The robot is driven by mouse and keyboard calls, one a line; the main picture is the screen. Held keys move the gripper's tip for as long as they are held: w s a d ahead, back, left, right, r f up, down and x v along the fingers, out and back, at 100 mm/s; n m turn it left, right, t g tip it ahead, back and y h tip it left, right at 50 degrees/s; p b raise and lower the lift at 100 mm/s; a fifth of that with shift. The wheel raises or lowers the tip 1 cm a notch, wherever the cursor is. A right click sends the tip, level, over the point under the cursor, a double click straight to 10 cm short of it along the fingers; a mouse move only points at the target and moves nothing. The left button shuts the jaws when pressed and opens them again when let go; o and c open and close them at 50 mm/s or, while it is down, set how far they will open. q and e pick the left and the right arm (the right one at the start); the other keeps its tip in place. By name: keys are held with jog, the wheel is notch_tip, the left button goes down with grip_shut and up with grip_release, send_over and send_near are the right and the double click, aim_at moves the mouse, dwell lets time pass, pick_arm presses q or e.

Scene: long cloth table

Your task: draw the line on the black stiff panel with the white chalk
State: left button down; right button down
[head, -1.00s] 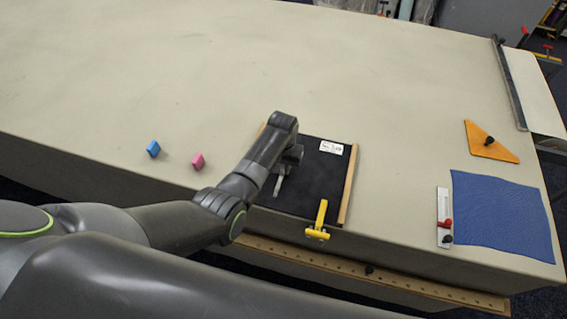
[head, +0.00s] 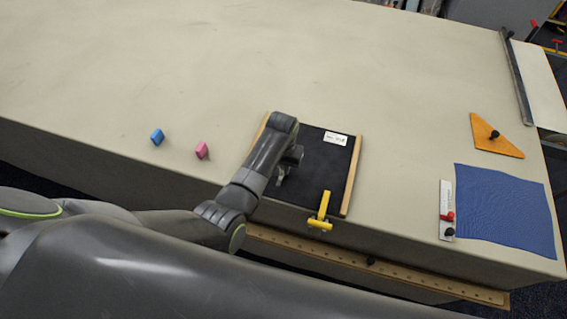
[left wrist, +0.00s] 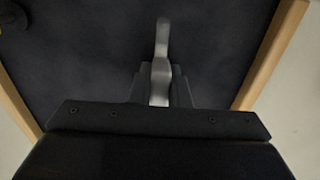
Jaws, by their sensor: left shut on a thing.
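The black stiff panel (head: 325,168) lies on the table near its front edge, between two wooden strips, with a white label at its far right. My left gripper (head: 281,172) is over the left part of the panel, pointing down. In the left wrist view its fingers (left wrist: 160,80) are shut, with a pale narrow piece, seemingly the white chalk (left wrist: 162,38), at their tip over the dark panel. I cannot tell whether the tip touches the panel. My arm hides part of the panel's left side, and no drawn line can be made out. My right gripper is not in view.
A yellow clamp (head: 321,210) stands at the panel's front edge. The table's far middle is clear.

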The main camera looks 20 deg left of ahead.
aim_at(276, 189)
pick_arm(q)
jog(key=shift+s, duration=1)
jog(key=shift+s, duration=0.1)
jog(key=shift+s, duration=0.95)
jog(key=shift+s+a, duration=0.1)
jog(key=shift+s, duration=0.85)
jog(key=shift+r, duration=0.1)
